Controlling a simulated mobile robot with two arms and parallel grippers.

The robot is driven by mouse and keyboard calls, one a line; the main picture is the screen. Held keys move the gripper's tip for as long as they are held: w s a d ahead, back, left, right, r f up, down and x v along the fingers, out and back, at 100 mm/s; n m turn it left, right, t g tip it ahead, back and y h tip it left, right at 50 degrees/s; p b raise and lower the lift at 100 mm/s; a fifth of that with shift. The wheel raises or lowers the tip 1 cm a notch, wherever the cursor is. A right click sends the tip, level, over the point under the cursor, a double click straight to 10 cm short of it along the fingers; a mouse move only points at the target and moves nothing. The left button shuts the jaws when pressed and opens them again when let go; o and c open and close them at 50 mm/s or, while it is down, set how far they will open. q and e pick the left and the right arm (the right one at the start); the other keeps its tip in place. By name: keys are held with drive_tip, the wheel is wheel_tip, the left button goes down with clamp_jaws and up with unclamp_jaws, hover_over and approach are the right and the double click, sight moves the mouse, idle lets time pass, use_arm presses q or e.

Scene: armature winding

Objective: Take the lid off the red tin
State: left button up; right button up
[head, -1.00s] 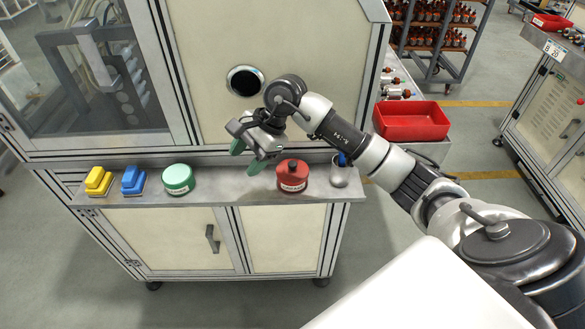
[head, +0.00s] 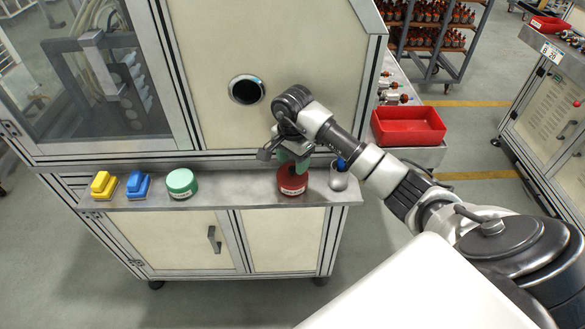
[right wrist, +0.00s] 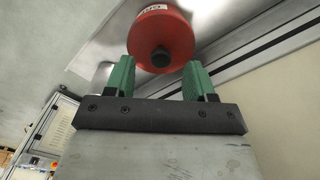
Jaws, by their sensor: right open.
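The red tin (head: 292,184) stands on the narrow grey shelf, with a white label on its front. In the right wrist view the tin's red lid (right wrist: 176,30) shows with a dark round knob (right wrist: 161,57) on it. My right gripper (head: 291,165) is just above and behind the tin in the head view, partly covering its top. In the right wrist view its green fingers (right wrist: 162,75) are open and apart, one on each side of the knob's line, with nothing between them. I cannot tell whether they touch the lid. My left gripper is not in view.
On the shelf (head: 235,190) stand a green tin (head: 181,183), a blue block (head: 138,184) and a yellow block (head: 104,185) to the left. A small metal cup (head: 338,180) stands close to the red tin's right. A red bin (head: 408,125) is farther right. The machine wall rises behind.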

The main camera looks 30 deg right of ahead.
drive_tip(key=shift+f, duration=1.25)
drive_tip(key=c, duration=1)
drive_tip(key=shift+r, duration=0.15)
